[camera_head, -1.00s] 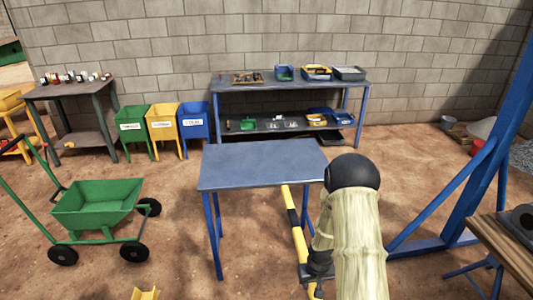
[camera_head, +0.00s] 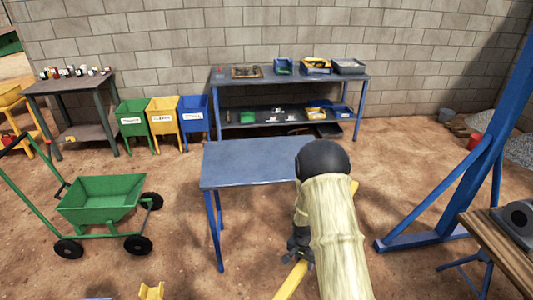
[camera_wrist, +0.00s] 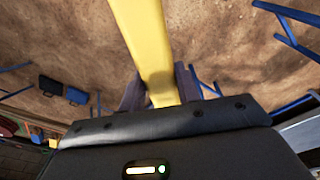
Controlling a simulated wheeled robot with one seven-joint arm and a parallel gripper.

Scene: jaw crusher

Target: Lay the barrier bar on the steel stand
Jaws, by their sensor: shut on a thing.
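The barrier bar (camera_head: 291,281) is yellow. It slants from the lower middle up to the right behind my arm, which hides its middle. The wrist view shows a long yellow stretch of the bar (camera_wrist: 143,40) running away from the jaws over the dirt ground. My gripper (camera_head: 301,252) is shut on the bar, with a finger on each side of it (camera_wrist: 160,92). The blue-legged table with a bare grey-blue top (camera_head: 250,163), seemingly the steel stand, stands just beyond and left of my gripper. My arm covers its right end.
A green cart (camera_head: 100,200) stands at the left. Blue shelving (camera_head: 290,82) with bins stands along the block wall. A blue post frame (camera_head: 455,205) and a wooden bench (camera_head: 500,250) are at the right. Dirt ground around the table is open.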

